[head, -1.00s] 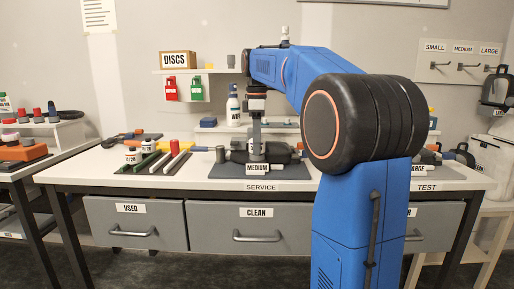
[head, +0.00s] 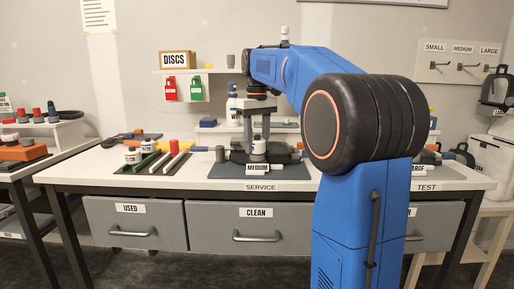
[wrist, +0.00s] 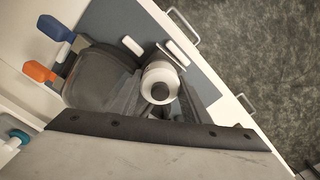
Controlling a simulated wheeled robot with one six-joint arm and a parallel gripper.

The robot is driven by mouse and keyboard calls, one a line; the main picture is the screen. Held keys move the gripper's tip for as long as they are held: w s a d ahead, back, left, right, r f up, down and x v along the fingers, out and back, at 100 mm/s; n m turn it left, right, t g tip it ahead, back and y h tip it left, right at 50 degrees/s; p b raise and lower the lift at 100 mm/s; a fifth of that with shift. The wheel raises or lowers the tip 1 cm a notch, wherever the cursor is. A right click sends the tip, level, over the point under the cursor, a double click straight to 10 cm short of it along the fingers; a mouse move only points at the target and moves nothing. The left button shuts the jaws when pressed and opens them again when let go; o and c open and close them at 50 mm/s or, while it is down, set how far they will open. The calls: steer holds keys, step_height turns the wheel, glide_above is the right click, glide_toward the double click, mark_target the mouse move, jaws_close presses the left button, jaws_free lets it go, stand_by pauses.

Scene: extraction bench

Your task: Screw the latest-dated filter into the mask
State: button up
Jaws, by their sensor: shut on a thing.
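The dark mask (head: 236,156) lies on the grey mat at the service spot, behind a MEDIUM label (head: 257,169). It also shows in the wrist view (wrist: 92,82), with blue and orange tabs at its side. My gripper (head: 258,143) points straight down at the mask and is shut on a white filter (head: 259,147). In the wrist view, the round filter (wrist: 160,76) sits between the fingers at the mask's edge. I cannot tell how far it is seated, and its date is not readable.
A shelf behind holds a DISCS box (head: 177,59). Drawers marked USED (head: 135,222) and CLEAN (head: 250,228) are closed.

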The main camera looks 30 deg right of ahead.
steer(key=m, duration=0.7)
steer(key=shift+m, duration=0.4)
steer(key=m, duration=0.3)
steer(key=shift+m, duration=0.4)
steer(key=m, duration=0.4)
steer(key=shift+m, duration=0.3)
steer(key=o, duration=1.2)
